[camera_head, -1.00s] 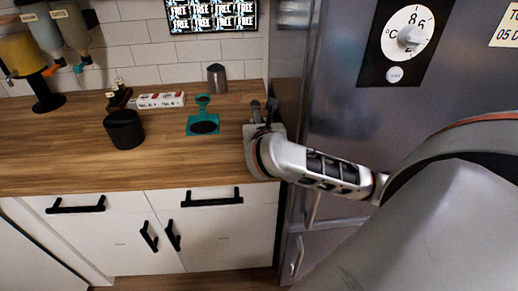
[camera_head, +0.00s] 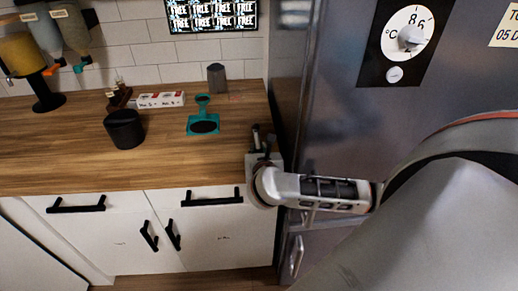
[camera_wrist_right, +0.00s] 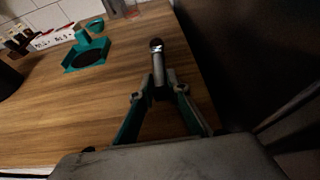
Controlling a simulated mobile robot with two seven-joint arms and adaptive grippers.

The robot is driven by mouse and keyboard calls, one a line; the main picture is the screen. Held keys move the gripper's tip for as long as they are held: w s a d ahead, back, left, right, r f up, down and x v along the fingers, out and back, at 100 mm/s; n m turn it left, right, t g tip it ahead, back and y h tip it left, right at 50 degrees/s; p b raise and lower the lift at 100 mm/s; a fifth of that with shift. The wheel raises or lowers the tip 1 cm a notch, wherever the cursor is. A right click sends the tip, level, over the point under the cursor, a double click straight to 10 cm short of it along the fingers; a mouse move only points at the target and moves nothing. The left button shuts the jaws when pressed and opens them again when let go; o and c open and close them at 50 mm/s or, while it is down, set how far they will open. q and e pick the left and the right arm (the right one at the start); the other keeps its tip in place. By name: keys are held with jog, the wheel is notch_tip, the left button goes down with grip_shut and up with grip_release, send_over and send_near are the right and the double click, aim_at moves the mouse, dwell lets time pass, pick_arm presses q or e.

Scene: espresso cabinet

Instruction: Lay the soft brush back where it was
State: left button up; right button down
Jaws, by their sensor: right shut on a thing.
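My right gripper (camera_wrist_right: 159,88) is shut on a slim thing with a dark round end and a shiny metal collar, which I take for the soft brush (camera_wrist_right: 157,62). It is held over the right end of the wooden counter; whether it touches the wood I cannot tell. In the head view my right gripper (camera_head: 262,146) is small and dark at the counter's right front corner, beside the fridge, and the brush's bristles cannot be made out. My left gripper is not in view.
A teal tamping stand (camera_head: 203,118) and a grey cup (camera_head: 216,77) stand behind. A white labelled box (camera_head: 160,99) and black canister (camera_head: 125,129) are farther left. The fridge (camera_head: 340,130) closes off the right side. Bare wood (camera_head: 70,150) lies at the left front.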

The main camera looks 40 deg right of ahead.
jog(key=shift+f, duration=0.1)
jog(key=c, duration=1.9)
grip_release()
